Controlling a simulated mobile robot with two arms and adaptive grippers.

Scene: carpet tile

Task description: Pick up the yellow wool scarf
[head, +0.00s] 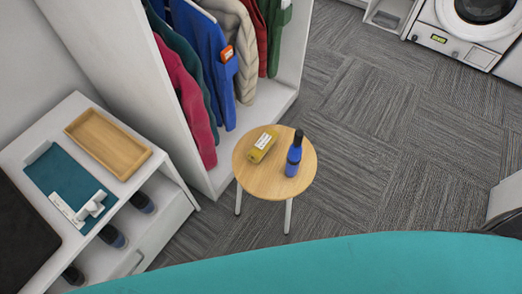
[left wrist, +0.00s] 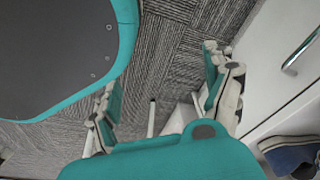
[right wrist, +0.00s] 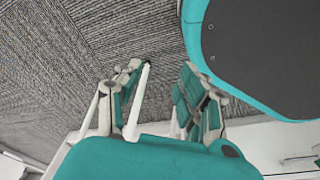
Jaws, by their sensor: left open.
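A small folded yellow bundle with a white label, which looks like the yellow wool scarf (head: 262,146), lies on the round wooden table (head: 247,172) in the head view. Neither gripper shows in the head view. My left gripper (left wrist: 156,67) is open and empty in the left wrist view, with carpet behind its fingers. My right gripper (right wrist: 166,64) has its fingers apart in the right wrist view, with nothing seen between them. The scarf shows in neither wrist view.
A white wardrobe (head: 222,176) with hanging coats stands behind and left of the round table. A white shelf unit (head: 165,205) at left bears a wooden tray (head: 84,130) and a teal mat (head: 58,172). A washing machine (head: 460,42) stands far right. Carpet right of the table is clear.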

